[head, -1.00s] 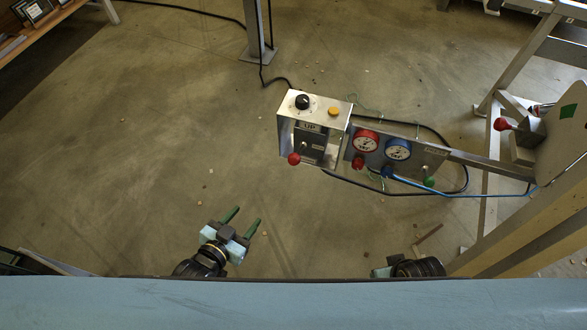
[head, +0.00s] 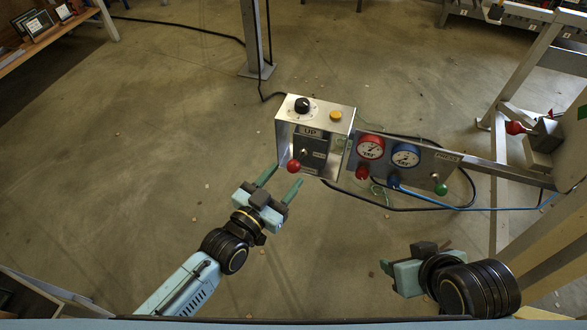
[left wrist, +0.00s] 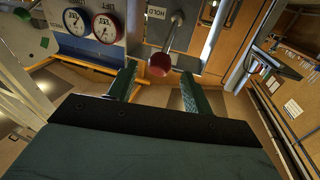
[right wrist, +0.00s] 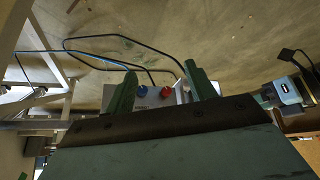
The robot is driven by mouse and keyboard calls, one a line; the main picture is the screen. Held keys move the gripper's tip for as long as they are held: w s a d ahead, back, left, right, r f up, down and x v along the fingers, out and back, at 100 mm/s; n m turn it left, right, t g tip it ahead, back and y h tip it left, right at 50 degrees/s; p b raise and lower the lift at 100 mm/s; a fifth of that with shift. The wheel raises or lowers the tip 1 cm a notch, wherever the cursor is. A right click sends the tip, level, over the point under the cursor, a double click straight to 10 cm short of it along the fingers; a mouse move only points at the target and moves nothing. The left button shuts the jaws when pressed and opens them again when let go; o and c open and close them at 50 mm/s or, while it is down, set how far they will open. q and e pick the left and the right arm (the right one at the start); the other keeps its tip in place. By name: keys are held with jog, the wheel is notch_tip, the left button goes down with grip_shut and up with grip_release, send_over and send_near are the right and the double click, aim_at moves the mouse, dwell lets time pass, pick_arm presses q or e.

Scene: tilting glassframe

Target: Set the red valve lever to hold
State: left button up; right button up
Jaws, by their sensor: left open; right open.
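The red valve lever (head: 294,166) has a red ball knob on a metal rod, on the front of a silver control box (head: 283,133) with an "UP" label at its top. In the left wrist view the red knob (left wrist: 160,65) sits just beyond and between the fingertips, near a "HOLD" label (left wrist: 157,12). My left gripper (head: 279,181) is open, its two green fingers pointing at the knob, with no visible grip on it. My right gripper (head: 384,268) is open and empty at the lower right, well away from the lever; its fingers (right wrist: 158,88) show in the right wrist view.
Right of the box is a gauge panel (head: 428,162) with a red gauge (head: 370,149), a blue gauge (head: 405,156), and red, blue and green knobs. A black cable and blue hose loop beneath it. Another red knob (head: 515,128) is on the right frame.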

aim_at(290, 171)
pick_arm(q)
jog(key=b+x, duration=0.1)
jog(key=x, duration=0.3)
jog(key=shift+f, duration=0.1)
jog(key=shift+w+d, duration=0.15)
jog(key=shift+w, duration=0.2)
pick_arm(e)
jog(key=w+a+r+t+y, duration=0.1)
jog(key=w+a+r+t, duration=0.2)
jog(key=w, duration=0.3)
jog(key=shift+w+r+t+y, duration=0.25)
jog(key=shift+r+t, duration=0.3)
jog(key=shift+t, duration=0.35)
pick_arm(q)
grip_shut()
